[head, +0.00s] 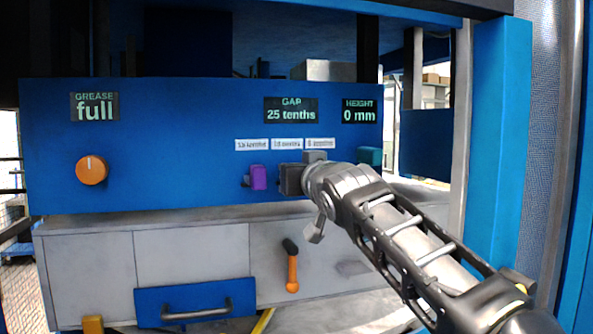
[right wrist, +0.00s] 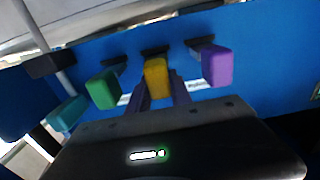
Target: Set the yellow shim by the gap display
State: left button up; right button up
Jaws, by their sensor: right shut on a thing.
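The yellow shim (right wrist: 156,76) stands out from the blue panel in the right wrist view, between the green shim (right wrist: 103,88) and the purple shim (right wrist: 217,66). My right gripper (right wrist: 158,92) is shut on the yellow shim, one finger on each side. In the head view my right gripper (head: 291,180) is at the panel, just right of the purple shim (head: 258,177), and hides the yellow and green shims. The gap display (head: 291,110) reads 25 tenths. My left gripper is not in view.
Three small white labels (head: 286,144) sit above the shims, their text blurred. The height display (head: 360,110) reads 0 mm; the grease display (head: 95,107) reads full. A teal block (head: 370,156), an orange knob (head: 92,170) and an orange-handled lever (head: 291,268) are nearby.

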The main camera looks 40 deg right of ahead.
grip_shut()
dwell(0.9)
